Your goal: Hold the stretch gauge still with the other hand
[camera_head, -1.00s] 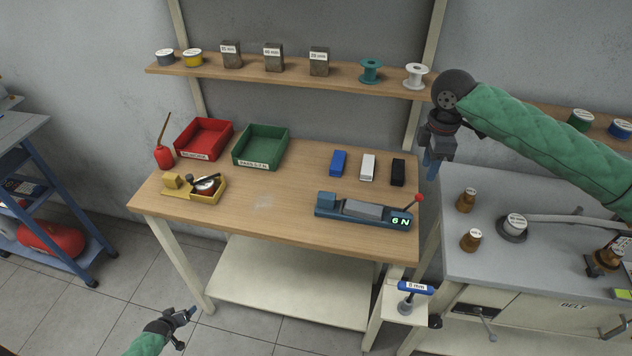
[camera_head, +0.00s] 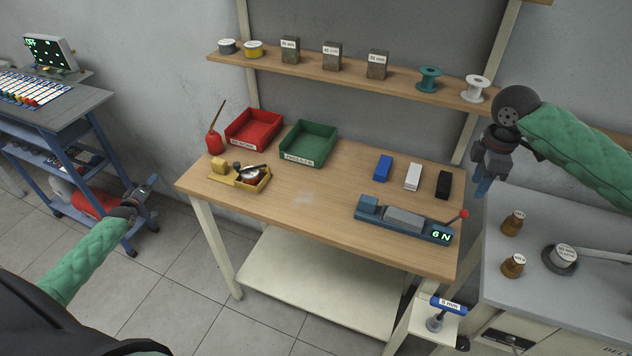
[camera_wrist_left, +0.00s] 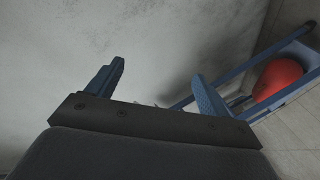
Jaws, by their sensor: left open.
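The stretch gauge (camera_head: 404,220) is a blue-grey bench device with a grey block, a red-knobbed lever and a green "6 N" display. It sits at the right front of the wooden table. My right gripper (camera_head: 482,187) hangs above the gap between the table and the grey bench, to the right of the gauge and apart from it. Its fingers point down, and I cannot tell whether they are open. My left gripper (camera_head: 146,188) is far left of the table, near the blue cart. In the left wrist view its fingers (camera_wrist_left: 155,92) are spread and empty.
Blue, white and black blocks (camera_head: 412,176) lie behind the gauge. The blue cart (camera_head: 95,130) is beside my left arm. The table's middle is clear.

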